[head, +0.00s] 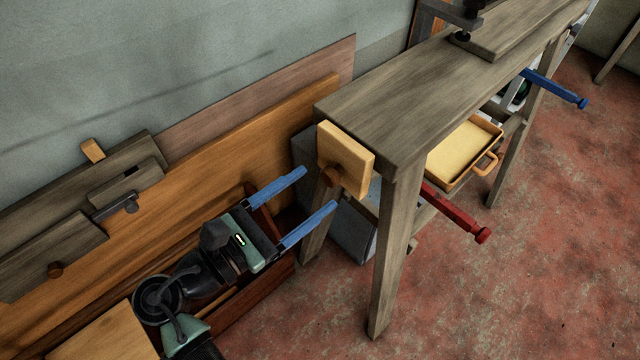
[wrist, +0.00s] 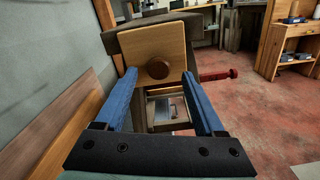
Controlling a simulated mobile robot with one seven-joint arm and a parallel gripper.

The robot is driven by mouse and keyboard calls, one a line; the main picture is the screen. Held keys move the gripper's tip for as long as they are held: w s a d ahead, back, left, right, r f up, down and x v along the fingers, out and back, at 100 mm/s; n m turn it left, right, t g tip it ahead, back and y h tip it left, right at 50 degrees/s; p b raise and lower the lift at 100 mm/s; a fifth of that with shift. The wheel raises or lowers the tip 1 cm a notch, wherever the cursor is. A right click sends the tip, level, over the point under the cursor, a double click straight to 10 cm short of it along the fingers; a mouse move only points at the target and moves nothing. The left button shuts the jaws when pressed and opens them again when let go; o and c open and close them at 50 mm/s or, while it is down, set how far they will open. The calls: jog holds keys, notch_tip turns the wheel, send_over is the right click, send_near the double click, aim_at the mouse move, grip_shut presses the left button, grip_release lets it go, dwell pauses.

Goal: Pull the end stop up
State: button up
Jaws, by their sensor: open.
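The end stop (head: 346,158) is a pale wooden plate on the near end of the grey-brown bench (head: 400,90). It has a round dark-brown knob (head: 331,177) low on its face. Its upper edge looks close to the level of the bench top. In the wrist view the end stop (wrist: 152,44) is straight ahead, its knob (wrist: 158,69) between the finger lines. My gripper (head: 319,188) is open and empty, its two blue fingers pointing at the end stop. In the wrist view my gripper (wrist: 160,75) has its tips either side of the knob, apparently short of it.
A red-handled bar (head: 455,213) and a blue-handled bar (head: 555,88) stick out from the bench's right side. A pale tray (head: 465,150) sits under the bench. Wooden boards (head: 250,125) lean along the wall at left. The red floor at right is clear.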

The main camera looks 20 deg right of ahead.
aim_at(327, 179)
jog(key=shift+x, duration=1.55)
jog(key=shift+c, duration=0.2)
grip_shut()
